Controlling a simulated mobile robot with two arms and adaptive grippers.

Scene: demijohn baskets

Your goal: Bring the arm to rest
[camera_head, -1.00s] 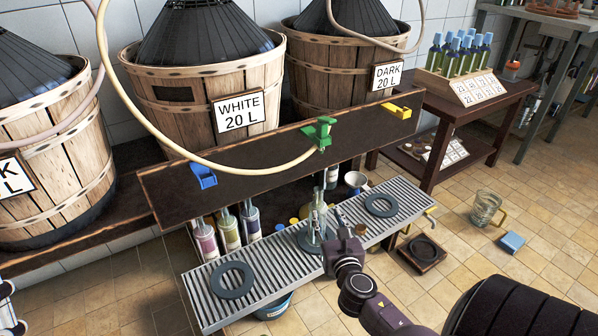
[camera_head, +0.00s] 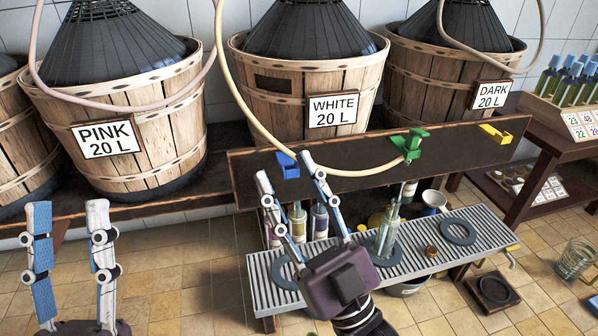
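My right gripper (camera_head: 286,165) is raised in front of the slatted rack and the tap board. Its two fingers point up and stand apart, with nothing between them. My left gripper (camera_head: 68,204) is at the lower left over the tiled floor, its fingers also upright, apart and empty. A clear bottle (camera_head: 388,232) stands upright on the rack below the green tap (camera_head: 410,146), to the right of my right gripper and apart from it. My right gripper hides part of the rack and some bottles behind it.
The slatted rack (camera_head: 470,262) carries dark rings and a small brown piece (camera_head: 431,252). Blue (camera_head: 287,165) and yellow (camera_head: 495,134) taps sit on the board (camera_head: 350,155). Labelled baskets stand behind. A glass mug (camera_head: 574,260) is on the floor at right.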

